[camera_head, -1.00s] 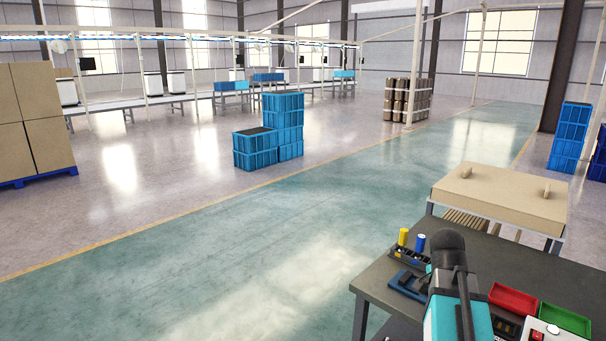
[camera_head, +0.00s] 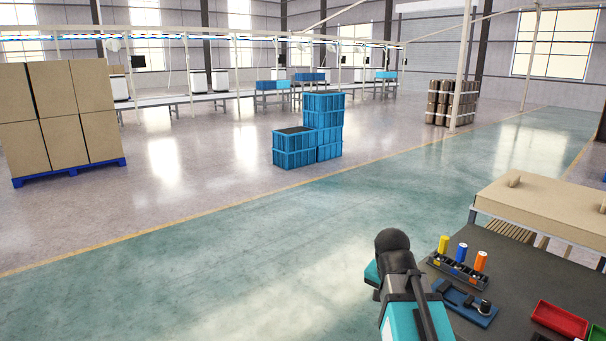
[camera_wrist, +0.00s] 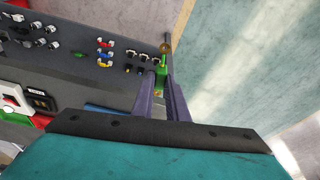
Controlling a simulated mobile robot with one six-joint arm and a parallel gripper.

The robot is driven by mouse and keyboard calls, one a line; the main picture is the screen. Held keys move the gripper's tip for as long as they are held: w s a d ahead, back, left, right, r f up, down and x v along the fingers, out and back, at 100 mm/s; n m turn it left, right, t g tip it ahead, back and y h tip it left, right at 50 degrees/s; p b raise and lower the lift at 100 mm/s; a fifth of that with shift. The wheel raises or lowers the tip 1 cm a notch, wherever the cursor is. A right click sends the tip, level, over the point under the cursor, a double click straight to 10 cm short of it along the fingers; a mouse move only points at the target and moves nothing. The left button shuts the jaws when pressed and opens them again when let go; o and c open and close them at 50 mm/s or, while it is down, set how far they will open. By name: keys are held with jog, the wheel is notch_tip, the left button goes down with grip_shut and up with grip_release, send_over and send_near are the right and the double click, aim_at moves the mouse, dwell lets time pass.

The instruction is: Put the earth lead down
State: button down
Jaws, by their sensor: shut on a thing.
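In the wrist view my gripper (camera_wrist: 161,84) is shut on a small green piece, which I take to be the earth lead (camera_wrist: 161,73). It is held between the fingertips near the edge of the dark bench. A thin brownish piece shows just beyond it, and I cannot tell whether it belongs to the lead. Whether the lead touches anything below is unclear. In the head view my arm shows at the lower middle, left of the bench, and the gripper and lead are hidden.
The dark bench (camera_head: 520,268) bears a rack (camera_head: 455,272) with yellow, blue and orange cylinders, a blue fixture (camera_head: 466,302) and a red tray (camera_head: 560,319). Green floor left of the bench is clear.

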jog(key=w+a+n+y, duration=0.1)
jog(key=a+n+y, duration=0.1)
jog(key=a+n, duration=0.4)
jog(key=shift+w+a+r+n+t, duration=0.15)
jog(key=shift+w+r+n+t, duration=0.2)
jog(key=shift+n, duration=0.75)
jog(key=shift+f, duration=0.1)
jog(key=shift+a, duration=0.15)
dwell(0.4)
